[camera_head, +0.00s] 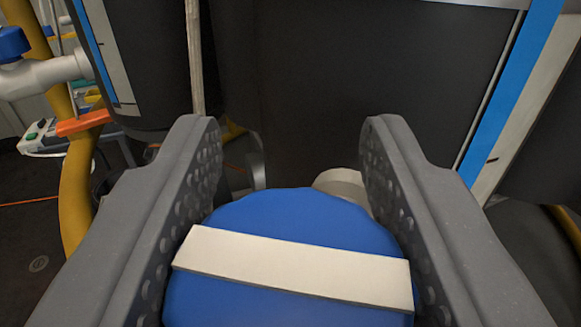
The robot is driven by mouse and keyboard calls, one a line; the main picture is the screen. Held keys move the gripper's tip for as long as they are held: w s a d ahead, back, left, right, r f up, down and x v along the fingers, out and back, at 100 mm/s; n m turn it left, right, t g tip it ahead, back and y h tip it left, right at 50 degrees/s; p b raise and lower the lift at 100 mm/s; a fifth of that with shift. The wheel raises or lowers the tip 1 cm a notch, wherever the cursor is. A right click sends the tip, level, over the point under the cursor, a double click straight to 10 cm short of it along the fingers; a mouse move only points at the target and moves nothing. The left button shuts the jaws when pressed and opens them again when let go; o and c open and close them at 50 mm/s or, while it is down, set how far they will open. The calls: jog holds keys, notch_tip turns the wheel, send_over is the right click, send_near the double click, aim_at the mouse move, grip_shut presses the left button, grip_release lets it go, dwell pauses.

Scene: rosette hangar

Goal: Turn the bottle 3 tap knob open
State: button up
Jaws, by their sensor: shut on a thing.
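A blue round tap knob (290,222) with a raised white bar (295,268) across its top sits low in the middle of the view. The bar lies crosswise, tilted slightly down to the right. My gripper (290,165) has one grey finger on each side of the knob and is shut on it. The fingertips reach past the knob's far edge. A pale piece of the tap (343,184) shows behind the knob. The dark bottle (345,95) stands behind it, with a blue and white strip at right. No bottle number is readable.
Another dark bottle (155,60) stands at left; beside it is a white tap (40,75) with a blue knob (12,42). A yellow pipe (76,190) curves down at left. An orange bar (83,123) and a whitish device (50,138) lie behind it.

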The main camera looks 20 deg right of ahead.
jog(key=shift+a+f+n+t+y+b, duration=0.15)
jog(key=shift+n+t+y+b, duration=0.25)
jog(key=shift+n+y+b, duration=0.9)
jog(key=n+y+p, duration=0.1)
jog(key=y+p, duration=0.1)
jog(key=shift+r+y, duration=0.2)
jog(key=shift+y, duration=0.2)
jog(key=y+p, duration=0.1)
jog(key=p, duration=0.1)
jog(key=n+y+p, duration=0.1)
jog(key=p, duration=0.1)
jog(key=n+y+p, duration=0.1)
jog(key=p, duration=0.1)
jog(key=shift+a+r+y, duration=0.15)
jog(key=shift+a+y, duration=0.1)
jog(key=shift+y, duration=0.05)
jog(key=n+y+p, duration=0.1)
jog(key=y+p, duration=0.1)
jog(key=p, duration=0.2)
jog(key=shift+a+n+g+p, duration=0.1)
jog(key=shift+n+g+p, duration=0.2)
jog(key=shift+p, duration=0.05)
jog(key=shift+a+n+y+p, duration=0.15)
jog(key=shift+n+y+p, duration=0.35)
jog(key=shift+p, duration=0.5)
jog(key=o, duration=1)
jog(key=shift+f, duration=0.2)
jog(key=shift+c, duration=0.2)
jog(key=shift+s, duration=0.1)
